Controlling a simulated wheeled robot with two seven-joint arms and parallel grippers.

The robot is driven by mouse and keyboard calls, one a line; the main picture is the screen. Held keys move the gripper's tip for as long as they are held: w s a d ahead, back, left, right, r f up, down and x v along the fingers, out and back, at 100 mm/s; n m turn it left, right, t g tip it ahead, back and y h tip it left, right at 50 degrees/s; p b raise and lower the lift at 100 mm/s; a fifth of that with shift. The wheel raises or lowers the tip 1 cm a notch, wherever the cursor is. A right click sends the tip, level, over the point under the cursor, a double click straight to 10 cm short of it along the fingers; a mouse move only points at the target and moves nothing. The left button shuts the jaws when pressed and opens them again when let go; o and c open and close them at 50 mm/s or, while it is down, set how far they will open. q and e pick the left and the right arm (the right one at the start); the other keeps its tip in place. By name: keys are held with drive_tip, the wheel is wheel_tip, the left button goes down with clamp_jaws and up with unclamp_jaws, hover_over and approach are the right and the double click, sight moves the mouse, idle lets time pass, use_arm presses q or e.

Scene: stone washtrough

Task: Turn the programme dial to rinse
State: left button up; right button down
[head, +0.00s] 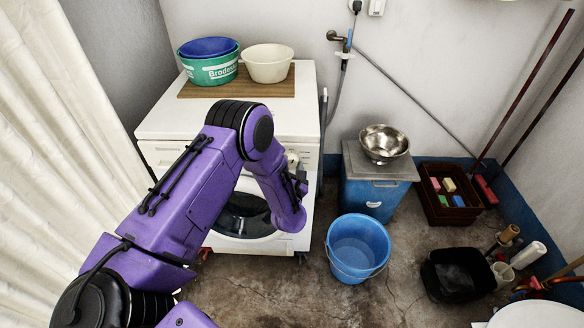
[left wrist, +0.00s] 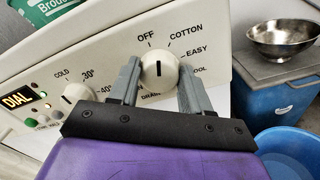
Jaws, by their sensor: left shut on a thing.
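The washing machine (head: 160,120) stands against the back wall. Its cream programme dial (left wrist: 159,60) shows in the left wrist view, with OFF, COTTON, EASY, a partly covered "OOL" and DRAIN printed around it. A short dark line marks the dial's face; I cannot tell which end points. No rinse label can be read; my gripper covers part of the lettering. My left gripper (left wrist: 159,76) is shut on the dial, one grey finger on each side. In the head view my purple left arm hides most of the panel. My right gripper is not in view.
A second knob (left wrist: 77,93) with COLD, 30° and 40° sits left, near a lit display (left wrist: 17,99) reading DIAL. Basins (head: 268,62) stand on top of the machine. A blue bucket (head: 357,248) and a blue bin (head: 372,195) with a metal bowl (head: 383,142) stand right.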

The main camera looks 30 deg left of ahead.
use_arm(q)
drive_tip(key=m+b, duration=0.1)
drive_tip(key=m, duration=0.2)
drive_tip(key=shift+d+f+m, duration=0.1)
drive_tip(key=shift+m, duration=0.3)
drive_tip(key=m, duration=0.3)
drive_tip(key=shift+m+b, duration=0.3)
drive_tip(key=m, duration=0.3)
drive_tip(key=shift+m+b, duration=0.3)
drive_tip(key=shift+m, duration=0.1)
drive_tip(key=m, duration=0.4)
drive_tip(key=shift+f, duration=0.15)
drive_tip(key=m+b, duration=0.1)
drive_tip(key=m, duration=0.5)
drive_tip(key=shift+f+m, duration=0.1)
drive_tip(key=shift+m, duration=0.3)
drive_tip(key=m, duration=0.6)
drive_tip(key=shift+b, duration=0.35)
drive_tip(key=shift+m, duration=0.3)
drive_tip(key=o, duration=1.1)
drive_tip(key=shift+c, duration=0.2)
